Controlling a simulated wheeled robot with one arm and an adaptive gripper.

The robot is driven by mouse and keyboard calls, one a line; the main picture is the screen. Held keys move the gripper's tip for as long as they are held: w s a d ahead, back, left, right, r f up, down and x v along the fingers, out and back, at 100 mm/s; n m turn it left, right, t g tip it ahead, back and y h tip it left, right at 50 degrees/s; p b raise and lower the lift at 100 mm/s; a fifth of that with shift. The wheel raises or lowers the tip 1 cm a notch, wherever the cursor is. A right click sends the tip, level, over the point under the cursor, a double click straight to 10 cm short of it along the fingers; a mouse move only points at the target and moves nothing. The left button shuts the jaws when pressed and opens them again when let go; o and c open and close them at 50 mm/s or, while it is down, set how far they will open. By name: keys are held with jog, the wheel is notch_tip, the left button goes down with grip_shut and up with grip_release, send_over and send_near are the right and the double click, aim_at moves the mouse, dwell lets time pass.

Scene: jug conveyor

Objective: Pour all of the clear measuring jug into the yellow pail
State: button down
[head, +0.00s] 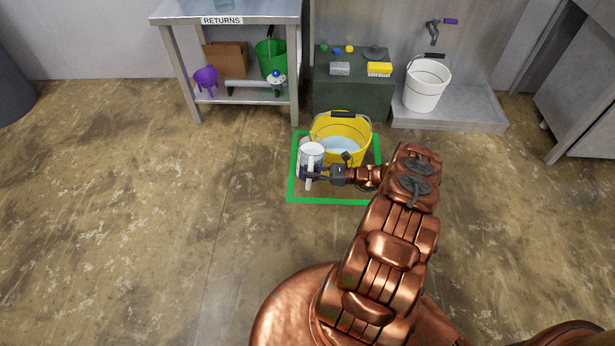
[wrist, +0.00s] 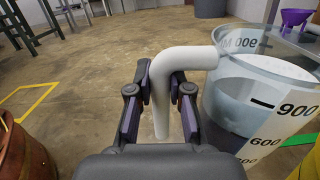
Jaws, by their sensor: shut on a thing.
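The clear measuring jug (head: 311,150) is at the left front side of the yellow pail (head: 362,133) in the head view. My gripper (head: 309,174) is shut on the jug's white handle, which shows between the jaws in the wrist view (wrist: 162,105). In the wrist view the jug (wrist: 262,105) looks about upright, with 900 and 600 marks and a darker liquid-like zone low inside; its exact level is hard to tell. The pail stands in a green floor square and holds pale blue liquid. A yellow edge, probably the pail (wrist: 312,165), shows at lower right.
Behind the pail stands a dark green cabinet (head: 350,98) with small items on top. A white bucket (head: 425,88) stands under a wall tap (head: 433,30). The RETURNS table (head: 222,20) is at back left, with a green bucket (head: 270,58) below. Floor at left is clear.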

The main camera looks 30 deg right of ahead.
aim_at(313, 161)
jog(key=shift+m, duration=0.3)
jog(key=shift+w+d+r+b, duration=0.1)
jog(key=shift+d+r+b, duration=0.15)
jog(key=shift+d+r, duration=0.55)
jog(key=shift+w+d+r+b, duration=0.1)
jog(key=shift+d+r+b, duration=0.15)
jog(key=shift+d+r, duration=0.5)
jog(key=d+r+m+t+y+b, duration=0.1)
jog(key=d+r+m+t+b, duration=0.1)
jog(key=d+r+b, duration=0.2)
jog(key=shift+w+d+r+m+y, duration=0.3)
jog(key=shift+d, duration=0.15)
jog(key=shift+f+b, duration=0.1)
jog(key=shift+b, duration=0.45)
jog(key=shift+d+r+m+t, duration=0.1)
jog(key=shift+r+m+t, duration=0.15)
jog(key=shift+m+t, duration=0.2)
jog(key=shift+f+b, duration=0.1)
jog(key=shift+b, duration=0.8)
jog(key=shift+d+r+m+t, duration=0.1)
jog(key=shift+r+m+t, duration=0.15)
jog(key=shift+m+t, duration=0.1)
